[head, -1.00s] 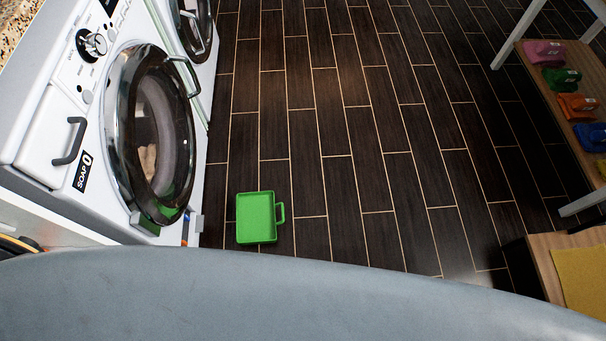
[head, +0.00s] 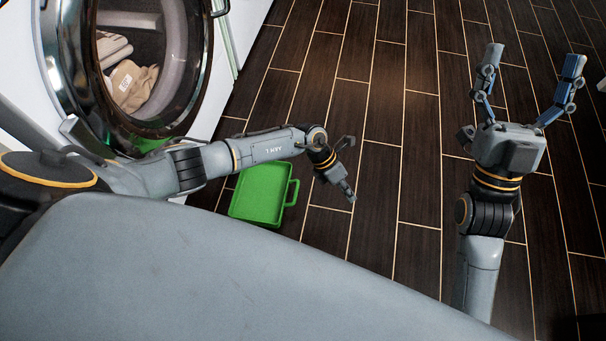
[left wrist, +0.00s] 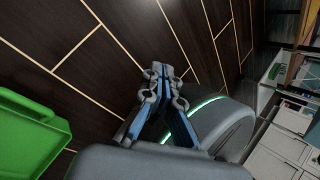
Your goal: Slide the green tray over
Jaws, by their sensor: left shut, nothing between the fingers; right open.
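The green tray (head: 262,194) lies on the dark floor in front of the washer, with its handle on the right side. My left arm crosses over its far edge and hides part of it. My left gripper (head: 350,194) is shut and empty, to the right of the tray and apart from it. In the left wrist view the tray (left wrist: 28,138) shows at the left edge and the shut fingers of my left gripper (left wrist: 160,72) are in the middle. My right gripper (head: 537,62) is open and empty, further right, with its fingers spread.
The front-loading washer (head: 205,60) stands at the left, with folded cloths (head: 130,85) visible in its round door. The tiled floor (head: 400,110) between my grippers is clear. White cabinets (left wrist: 275,150) show at the right in the left wrist view.

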